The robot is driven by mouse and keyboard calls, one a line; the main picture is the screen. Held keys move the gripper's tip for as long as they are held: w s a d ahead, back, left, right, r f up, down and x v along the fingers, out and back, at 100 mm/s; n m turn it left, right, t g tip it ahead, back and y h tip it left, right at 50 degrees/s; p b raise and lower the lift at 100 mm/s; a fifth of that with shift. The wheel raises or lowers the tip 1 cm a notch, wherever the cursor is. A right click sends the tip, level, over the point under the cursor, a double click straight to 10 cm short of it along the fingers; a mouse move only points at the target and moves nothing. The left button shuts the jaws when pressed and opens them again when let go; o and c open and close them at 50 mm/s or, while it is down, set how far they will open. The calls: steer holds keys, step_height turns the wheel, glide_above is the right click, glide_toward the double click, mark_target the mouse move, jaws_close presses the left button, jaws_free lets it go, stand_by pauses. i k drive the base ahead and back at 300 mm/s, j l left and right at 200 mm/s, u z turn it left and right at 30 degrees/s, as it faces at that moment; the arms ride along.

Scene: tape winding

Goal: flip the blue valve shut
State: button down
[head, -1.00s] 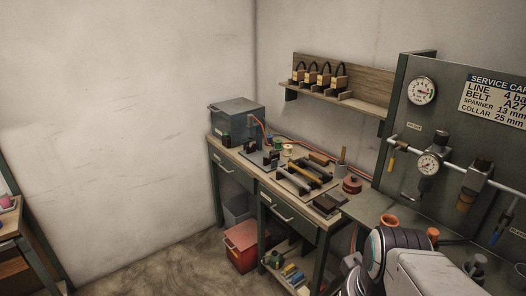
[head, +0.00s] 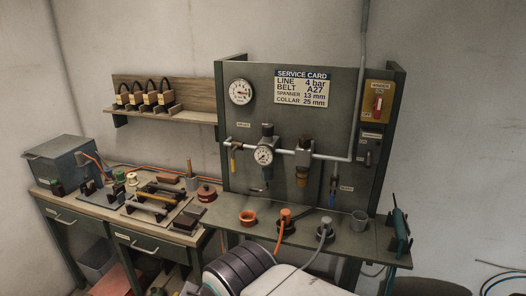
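The blue valve (head: 332,199) is on the green service panel, toward its right side in the head view. Its small blue handle appears to hang down below the right part of the pale pipe, beside a small label. The handle is small and dim here, so its exact angle is hard to tell. My arm (head: 238,270) shows at the bottom middle, in front of the bench and well short of the panel. My gripper is not in view.
A yellow-handled valve (head: 233,158), a dial gauge (head: 264,155) and a brass-bottomed unit (head: 302,170) sit along the pipe (head: 328,156). Cups and hose fittings stand on the ledge below. A tool bench (head: 110,222) is at left.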

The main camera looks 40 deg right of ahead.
mark_target(332, 195)
steer(key=z, duration=1.25)
